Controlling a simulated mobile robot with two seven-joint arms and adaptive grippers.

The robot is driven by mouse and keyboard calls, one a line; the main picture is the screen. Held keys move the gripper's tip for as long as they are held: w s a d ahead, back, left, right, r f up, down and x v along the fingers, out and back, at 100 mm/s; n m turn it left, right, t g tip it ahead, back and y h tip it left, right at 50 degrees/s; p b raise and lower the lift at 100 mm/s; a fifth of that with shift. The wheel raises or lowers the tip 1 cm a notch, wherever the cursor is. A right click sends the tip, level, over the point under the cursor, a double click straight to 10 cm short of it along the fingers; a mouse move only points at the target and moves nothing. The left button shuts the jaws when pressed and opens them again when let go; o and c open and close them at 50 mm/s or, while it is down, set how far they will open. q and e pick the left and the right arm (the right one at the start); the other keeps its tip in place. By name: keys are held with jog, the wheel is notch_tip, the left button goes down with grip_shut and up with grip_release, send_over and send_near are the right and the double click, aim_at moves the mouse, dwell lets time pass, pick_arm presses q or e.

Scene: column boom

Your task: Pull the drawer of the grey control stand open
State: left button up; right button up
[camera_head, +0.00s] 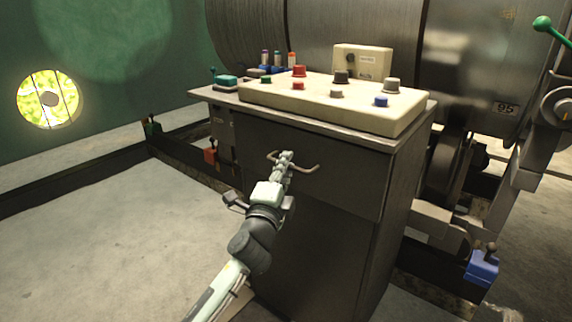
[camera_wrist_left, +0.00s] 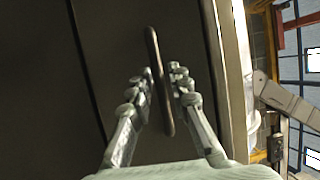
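The grey control stand (camera_head: 325,245) stands in the middle of the head view. Its drawer front (camera_head: 345,185) is at the top of the stand, with no clear gap visible around it. A bar handle (camera_head: 306,168) runs across the drawer front; it also shows in the left wrist view (camera_wrist_left: 153,45). My left gripper (camera_head: 285,157) is at the handle. In the left wrist view its fingers (camera_wrist_left: 158,85) are apart, one on each side of the bar, with narrow gaps showing. The gripper hides part of the handle in the head view. My right gripper is not in view.
A sloped cream button panel (camera_head: 330,100) sits on the stand's top. A large drum and machinery (camera_head: 370,35) stand behind. A blue pedal-like box (camera_head: 482,266) is at the lower right. Bare floor (camera_head: 110,240) lies to the left of the stand.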

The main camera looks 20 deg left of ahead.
pick_arm(q)
jog(key=shift+w, duration=0.2)
jog(key=shift+c, duration=0.3)
grip_shut()
